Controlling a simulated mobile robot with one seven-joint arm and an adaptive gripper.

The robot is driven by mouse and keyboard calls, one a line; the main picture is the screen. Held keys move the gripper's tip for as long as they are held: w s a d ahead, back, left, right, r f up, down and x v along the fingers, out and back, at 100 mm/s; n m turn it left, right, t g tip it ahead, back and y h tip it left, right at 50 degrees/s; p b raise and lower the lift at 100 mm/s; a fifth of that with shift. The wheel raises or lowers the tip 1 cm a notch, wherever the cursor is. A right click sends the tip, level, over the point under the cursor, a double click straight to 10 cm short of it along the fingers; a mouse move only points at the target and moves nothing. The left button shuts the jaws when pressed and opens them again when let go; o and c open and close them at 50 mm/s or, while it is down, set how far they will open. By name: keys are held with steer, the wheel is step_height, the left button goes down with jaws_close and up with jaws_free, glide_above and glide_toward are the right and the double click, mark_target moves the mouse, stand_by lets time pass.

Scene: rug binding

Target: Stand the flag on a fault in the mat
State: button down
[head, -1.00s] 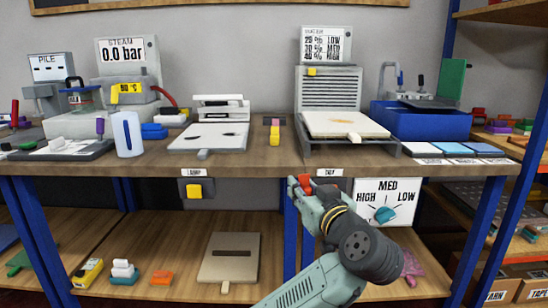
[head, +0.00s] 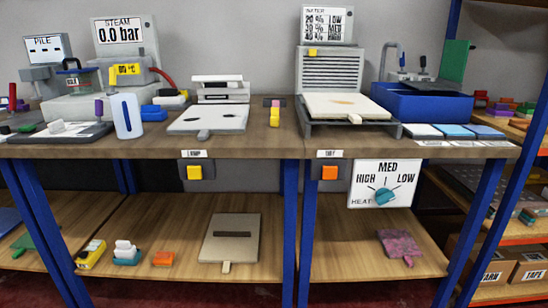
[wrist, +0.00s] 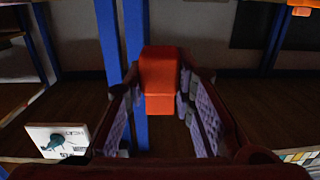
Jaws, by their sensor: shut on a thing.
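In the wrist view my gripper (wrist: 160,95) is shut on a red-orange blocky piece (wrist: 160,72). Only its near side shows, and I cannot tell from its shape whether it is the flag. My gripper is out of the head view. A pale mat or board (head: 210,118) with dark spots lies on the bench at left of centre. A cream one (head: 345,105) with a brown mark lies on the grey press (head: 345,128) at right. I cannot tell which is the task's mat. No upright flag is clear on either.
A blue basin (head: 425,103) and several colour tiles (head: 453,131) stand at the right. A steam unit (head: 125,75) and a white bottle (head: 127,116) stand at the left. The heat dial panel (head: 384,184) hangs below the bench.

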steer(key=f+p, duration=0.1)
steer(key=p, duration=0.2)
steer(key=s+f+p, duration=0.1)
steer(key=f+p, duration=0.1)
steer(key=shift+s+a+f+h+p, duration=0.1)
steer(key=shift+s+h+p, duration=0.05)
steer(key=shift+h+p, duration=0.2)
steer(key=shift+a+f, duration=0.1)
steer(key=shift+f, duration=0.1)
